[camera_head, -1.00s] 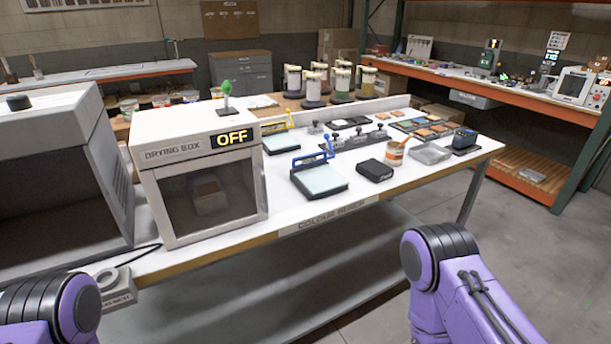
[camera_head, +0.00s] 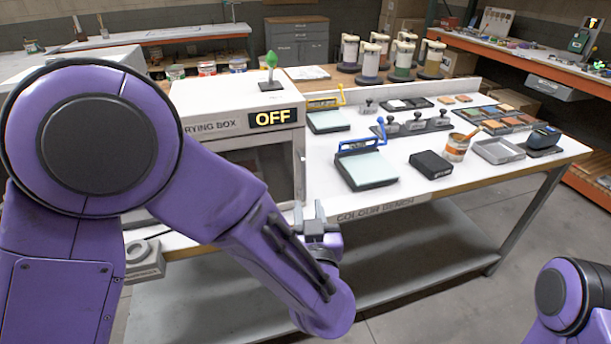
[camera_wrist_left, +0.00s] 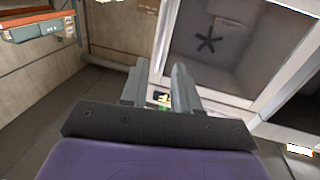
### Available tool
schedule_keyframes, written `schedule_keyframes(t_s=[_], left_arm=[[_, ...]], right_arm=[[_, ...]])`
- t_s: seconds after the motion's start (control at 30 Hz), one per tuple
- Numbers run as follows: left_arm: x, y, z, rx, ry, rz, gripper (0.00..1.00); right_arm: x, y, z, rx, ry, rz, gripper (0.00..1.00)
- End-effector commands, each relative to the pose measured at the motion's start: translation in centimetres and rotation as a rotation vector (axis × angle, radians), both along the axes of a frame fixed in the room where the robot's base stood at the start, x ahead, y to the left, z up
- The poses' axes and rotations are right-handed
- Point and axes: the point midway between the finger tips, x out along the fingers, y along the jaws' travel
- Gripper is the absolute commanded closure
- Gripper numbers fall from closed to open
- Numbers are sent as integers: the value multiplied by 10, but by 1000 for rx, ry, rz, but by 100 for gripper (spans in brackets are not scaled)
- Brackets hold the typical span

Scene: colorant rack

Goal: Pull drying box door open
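The white drying box (camera_head: 222,98) stands on the table at left centre in the head view, its display reading OFF. Its front door (camera_head: 270,160) is mostly hidden behind my left arm, so I cannot tell from there whether it is ajar. My left gripper (camera_head: 311,212) is in front of the box's lower right corner, near the table's front edge. In the left wrist view, the two gripper fingers (camera_wrist_left: 160,88) are apart, with a pale upright frame edge just beyond them. I cannot tell whether they touch it. A grey, box-like recess (camera_wrist_left: 240,50) shows to their right. My right gripper is out of view.
Trays with blue (camera_head: 366,168) and yellow handles, a black block (camera_head: 431,164), a cup (camera_head: 456,147) and a grey tray (camera_head: 498,151) stand right of the box. A small grey holder (camera_head: 144,258) sits at the table's front left.

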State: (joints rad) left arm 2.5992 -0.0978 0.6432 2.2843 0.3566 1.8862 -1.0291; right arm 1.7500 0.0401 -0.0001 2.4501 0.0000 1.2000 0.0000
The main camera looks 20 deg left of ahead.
Motion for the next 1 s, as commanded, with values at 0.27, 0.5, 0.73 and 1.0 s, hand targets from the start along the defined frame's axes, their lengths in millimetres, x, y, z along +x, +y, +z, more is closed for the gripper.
schedule_keyframes(t_s=[0.27,0.5,0.73,1.0], left_arm=[[41,15,12,9,-16,12,70],[84,34,11,9,-16,10,70],[96,39,9,12,-16,8,70],[96,39,9,11,-16,8,100]], right_arm=[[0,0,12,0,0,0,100],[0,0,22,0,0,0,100],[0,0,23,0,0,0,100],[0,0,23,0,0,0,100]])
